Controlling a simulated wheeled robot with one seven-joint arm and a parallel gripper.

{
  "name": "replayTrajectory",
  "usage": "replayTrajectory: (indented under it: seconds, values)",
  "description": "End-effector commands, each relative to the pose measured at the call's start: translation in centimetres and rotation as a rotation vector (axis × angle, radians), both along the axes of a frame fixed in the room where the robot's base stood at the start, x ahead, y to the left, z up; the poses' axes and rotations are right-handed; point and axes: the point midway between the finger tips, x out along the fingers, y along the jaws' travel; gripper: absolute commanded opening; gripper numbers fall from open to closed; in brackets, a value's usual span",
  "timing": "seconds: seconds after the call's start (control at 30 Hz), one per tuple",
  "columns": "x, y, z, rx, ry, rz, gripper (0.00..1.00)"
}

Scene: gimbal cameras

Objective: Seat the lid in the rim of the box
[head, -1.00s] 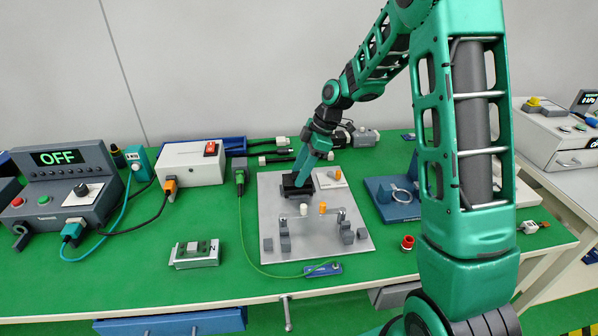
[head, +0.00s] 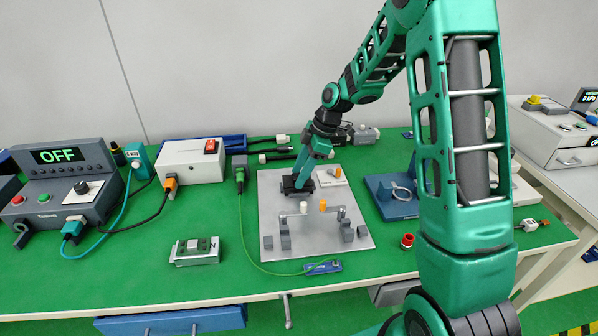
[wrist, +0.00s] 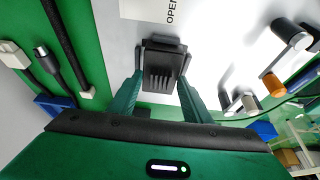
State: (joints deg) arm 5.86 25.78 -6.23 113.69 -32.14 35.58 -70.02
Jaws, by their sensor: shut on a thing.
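My gripper (wrist: 162,92) points down at the far part of a light grey plate (head: 272,222). Its two green fingers are shut on a dark ribbed piece (wrist: 161,80), which I take to be the lid. A dark block (wrist: 164,45) shows just beyond it in the wrist view; it may be part of the box, but I cannot tell where one ends and the other begins. In the head view the dark box (head: 290,187) is at the plate, partly hidden by my gripper. Whether the lid is level or inside the rim cannot be seen.
Grey posts and a lever with white (head: 304,207) and orange (head: 323,205) knobs stand nearer on the plate. A small white block with an orange part (head: 335,173) is just right of the box. Black cables (head: 275,158) lie behind left.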

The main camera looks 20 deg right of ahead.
Motion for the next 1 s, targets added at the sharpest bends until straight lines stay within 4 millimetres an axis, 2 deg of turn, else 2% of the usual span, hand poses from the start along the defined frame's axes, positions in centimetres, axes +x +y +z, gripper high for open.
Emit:
replayTrajectory:
  seconds: [0.03,0.07,0.1,0.13,0.43,0.57,1.0]
  values:
    - [0.0,0.0,-0.1,0.000,0.001,0.000,0.23]
    - [0.0,0.0,-0.1,0.000,0.000,0.000,0.52]
    - [0.0,0.0,-0.1,0.000,0.000,0.000,0.61]
    - [0.0,0.0,-0.1,0.000,0.000,0.000,0.66]
    - [0.0,0.0,0.0,0.000,0.000,0.000,0.66]
    - [0.0,-0.4,0.8,0.000,0.000,0.000,0.66]
    - [-0.5,-3.3,7.8,-0.001,-0.002,-0.001,0.66]
